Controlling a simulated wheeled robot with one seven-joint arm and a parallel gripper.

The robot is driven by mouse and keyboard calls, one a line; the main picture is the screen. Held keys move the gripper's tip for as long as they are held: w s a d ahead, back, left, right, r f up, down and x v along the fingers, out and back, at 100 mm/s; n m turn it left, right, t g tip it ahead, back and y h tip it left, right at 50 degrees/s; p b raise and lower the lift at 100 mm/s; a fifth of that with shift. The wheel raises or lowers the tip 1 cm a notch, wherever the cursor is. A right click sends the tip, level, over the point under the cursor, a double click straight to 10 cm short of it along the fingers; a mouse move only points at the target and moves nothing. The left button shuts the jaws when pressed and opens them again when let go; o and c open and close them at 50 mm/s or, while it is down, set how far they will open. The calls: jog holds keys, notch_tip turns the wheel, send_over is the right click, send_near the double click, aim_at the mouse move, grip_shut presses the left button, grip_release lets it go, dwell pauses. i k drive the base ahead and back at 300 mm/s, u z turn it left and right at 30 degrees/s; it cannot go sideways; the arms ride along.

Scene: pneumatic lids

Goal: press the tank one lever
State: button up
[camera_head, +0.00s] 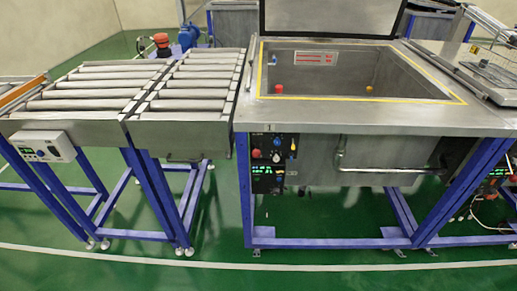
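A steel tank (352,121) with a "1" on its front rim stands at the centre right. A small black control panel (267,148) sits under the rim at the tank's front left. It bears a red button (256,153) and small blue and white-yellow switch shapes (292,144). Which of these is the lever, and its position, is too small to tell. My gripper is not in view.
A roller conveyor (187,88) adjoins the tank on the left. A second panel (263,184) with green digits sits below the first. A metal pipe (385,169) runs across the tank's front. Blue legs stand on green floor (150,275), which is clear in front.

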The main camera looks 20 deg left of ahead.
aim_at(256, 153)
jog(key=u, duration=1.5)
jog(key=k, duration=0.95)
jog(key=z, duration=0.3)
jog(key=i, duration=1)
